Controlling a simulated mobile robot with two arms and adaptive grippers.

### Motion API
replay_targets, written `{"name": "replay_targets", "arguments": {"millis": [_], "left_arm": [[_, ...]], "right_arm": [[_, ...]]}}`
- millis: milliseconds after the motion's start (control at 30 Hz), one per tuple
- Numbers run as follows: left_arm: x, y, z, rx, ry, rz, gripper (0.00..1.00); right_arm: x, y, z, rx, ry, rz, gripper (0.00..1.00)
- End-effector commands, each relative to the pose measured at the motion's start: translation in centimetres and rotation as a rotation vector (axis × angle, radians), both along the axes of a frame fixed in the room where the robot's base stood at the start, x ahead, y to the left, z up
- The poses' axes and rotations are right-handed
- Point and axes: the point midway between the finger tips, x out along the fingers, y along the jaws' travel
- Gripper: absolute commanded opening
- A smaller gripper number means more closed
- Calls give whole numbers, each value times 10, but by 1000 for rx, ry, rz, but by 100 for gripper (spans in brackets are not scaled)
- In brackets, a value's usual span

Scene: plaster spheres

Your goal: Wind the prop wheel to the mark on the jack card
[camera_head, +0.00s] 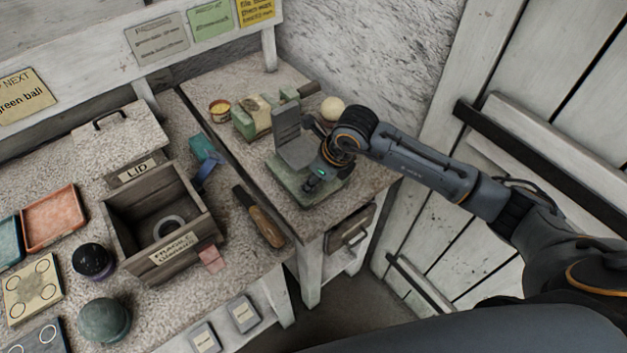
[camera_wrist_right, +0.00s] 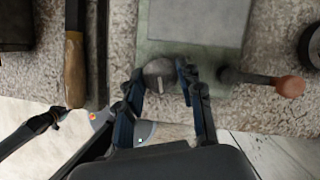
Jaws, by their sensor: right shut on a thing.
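A device with a green base (camera_head: 290,186) and an upright grey plate (camera_head: 291,137) stands on the right-hand bench; I take it for the jack. My right gripper (camera_head: 320,178) reaches down to its front edge. In the right wrist view, my right gripper (camera_wrist_right: 171,82) has its two fingers on either side of a round grey wheel (camera_wrist_right: 159,70) at the edge of the green base, and is shut on it. The wheel's mark cannot be made out. I cannot tell which card is the jack card. My left gripper is not in view.
A lever with a reddish knob (camera_wrist_right: 289,86) sticks out beside the wheel. A cream ball (camera_head: 332,108) and a small tin (camera_head: 219,108) sit behind the device. A wooden-handled tool (camera_head: 262,222) and an open wooden box (camera_head: 160,222) are to the left. A plank door closes off the right.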

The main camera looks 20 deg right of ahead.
Motion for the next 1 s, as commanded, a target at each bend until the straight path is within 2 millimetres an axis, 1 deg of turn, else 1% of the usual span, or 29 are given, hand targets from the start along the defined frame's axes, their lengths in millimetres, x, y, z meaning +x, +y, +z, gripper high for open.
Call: {"name": "replay_targets", "arguments": {"millis": [33, 100, 400, 900, 933, 967, 1000], "left_arm": [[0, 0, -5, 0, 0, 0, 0], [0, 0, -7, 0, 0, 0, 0], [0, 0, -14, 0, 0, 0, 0], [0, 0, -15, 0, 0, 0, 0], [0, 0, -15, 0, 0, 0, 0], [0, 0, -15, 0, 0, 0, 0], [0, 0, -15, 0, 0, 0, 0]], "right_arm": [[0, 1, -1, 0, -4, -28, 5], [0, 1, -1, -1, -4, -71, 5], [0, 1, 0, 1, -3, -189, 5], [0, 1, 1, 0, -2, -212, 5], [0, 1, 1, 0, -2, -212, 41], [0, 1, 1, 0, -2, -212, 47], [0, 1, 1, 0, -2, -212, 47]]}}
